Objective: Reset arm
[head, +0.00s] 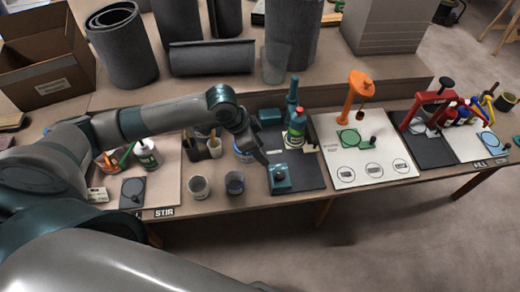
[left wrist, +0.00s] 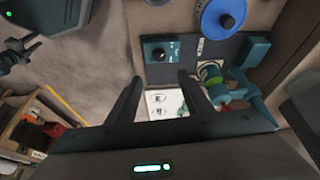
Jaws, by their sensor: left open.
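My left arm reaches in from the left over the bench in the head view. Its gripper (head: 262,157) hangs at the front of the bench, just above and left of a teal box with a dark knob (head: 280,178). In the left wrist view the two dark fingers (left wrist: 157,92) stand apart with nothing between them. The teal knob box (left wrist: 168,50) shows beyond them on a dark board. My right gripper does not show in the head view.
Two cups (head: 199,187) stand left of the gripper. A green bottle (head: 296,128) and a teal stand are close on its right. An orange stand (head: 356,92) is on a white board farther right. Grey rolls (head: 122,45) and a cardboard box (head: 42,57) are behind.

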